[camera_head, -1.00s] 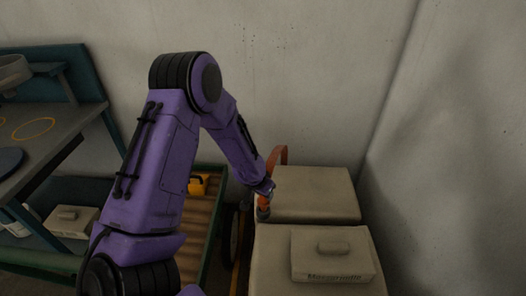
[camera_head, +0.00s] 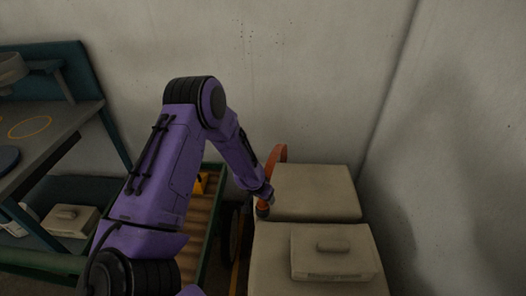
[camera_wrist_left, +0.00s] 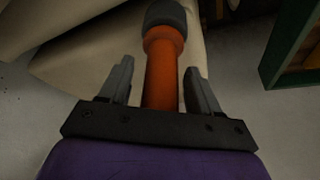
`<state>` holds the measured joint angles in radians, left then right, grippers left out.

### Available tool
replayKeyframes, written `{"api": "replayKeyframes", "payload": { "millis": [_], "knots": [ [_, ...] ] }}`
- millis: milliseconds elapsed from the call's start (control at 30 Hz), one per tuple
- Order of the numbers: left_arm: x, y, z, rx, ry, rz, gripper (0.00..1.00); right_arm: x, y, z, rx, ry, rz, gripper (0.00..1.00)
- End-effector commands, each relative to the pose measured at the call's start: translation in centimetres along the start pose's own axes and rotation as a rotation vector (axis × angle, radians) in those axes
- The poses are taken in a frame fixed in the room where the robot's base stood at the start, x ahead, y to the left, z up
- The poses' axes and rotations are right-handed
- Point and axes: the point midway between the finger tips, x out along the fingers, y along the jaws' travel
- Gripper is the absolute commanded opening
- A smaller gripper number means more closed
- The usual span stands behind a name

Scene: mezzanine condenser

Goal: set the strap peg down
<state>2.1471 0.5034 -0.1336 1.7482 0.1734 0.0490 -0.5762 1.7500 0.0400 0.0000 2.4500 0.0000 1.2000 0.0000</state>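The strap peg is an orange rod with a dark grey end. In the left wrist view the peg (camera_wrist_left: 162,75) stands between the two fingers of my left gripper (camera_wrist_left: 160,85). A gap shows on the left side of the rod, and the right finger is very close to it. In the head view my left gripper (camera_head: 266,194) is small, at the left edge of the pale boxes. My right gripper is not in view.
Two pale boxes stand at right, the rear one (camera_head: 315,190) and the front one (camera_head: 270,270), which has a lidded case (camera_head: 335,265) on it. A green-framed roller bed (camera_head: 202,225) and a workbench (camera_head: 60,125) are left. Walls close off the back and right.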

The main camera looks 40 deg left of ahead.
Motion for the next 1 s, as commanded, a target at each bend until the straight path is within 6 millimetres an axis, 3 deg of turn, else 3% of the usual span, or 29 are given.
{"api": "replayKeyframes", "payload": {
  "millis": [200,333,600,800,933,1000],
  "knots": [
    [-0.1,0.0,0.0,0.0,0.0,0.0,0.62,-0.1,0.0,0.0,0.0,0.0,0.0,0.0],
    [-1.3,0.0,-0.3,0.001,0.002,0.0,0.62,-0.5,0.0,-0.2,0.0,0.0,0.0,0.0],
    [-8.3,0.1,-0.4,0.002,0.002,0.001,0.62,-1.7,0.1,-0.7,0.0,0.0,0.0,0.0],
    [-11.7,0.0,-0.2,0.001,0.001,0.0,0.62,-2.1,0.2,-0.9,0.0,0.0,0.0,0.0],
    [-11.6,0.4,0.9,-0.012,-0.009,-0.014,0.62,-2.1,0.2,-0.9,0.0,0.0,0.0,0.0],
    [-10.0,1.4,3.5,-0.049,-0.023,-0.051,0.62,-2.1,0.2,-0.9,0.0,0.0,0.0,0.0]
  ]
}}
